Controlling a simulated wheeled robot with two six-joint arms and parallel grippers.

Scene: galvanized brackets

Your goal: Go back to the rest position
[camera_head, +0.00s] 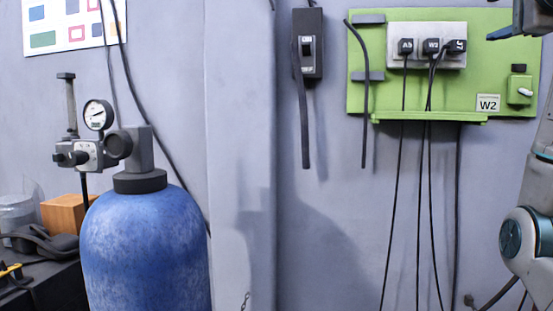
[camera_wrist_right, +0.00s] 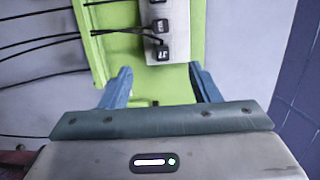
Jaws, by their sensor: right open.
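My right gripper (camera_wrist_right: 159,68) is open, with its two blue fingers spread apart and nothing between them. In the head view a blue fingertip and dark gripper part (camera_head: 500,33) show at the top right corner, in front of the green panel's (camera_head: 495,75) upper right. My right arm (camera_head: 530,235) runs down the right edge. In the right wrist view the fingers point toward the green panel (camera_wrist_right: 98,48) and its grey socket block (camera_wrist_right: 178,15), apart from the plugs. My left gripper is not in view.
Black plugs (camera_head: 431,47) with hanging cables sit in the grey socket block (camera_head: 398,30). A "W2" label (camera_head: 488,103) is on the panel. A black switch box (camera_head: 308,60) hangs left of it. A blue cylinder (camera_head: 145,250) with a gauge (camera_head: 98,115) stands at left.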

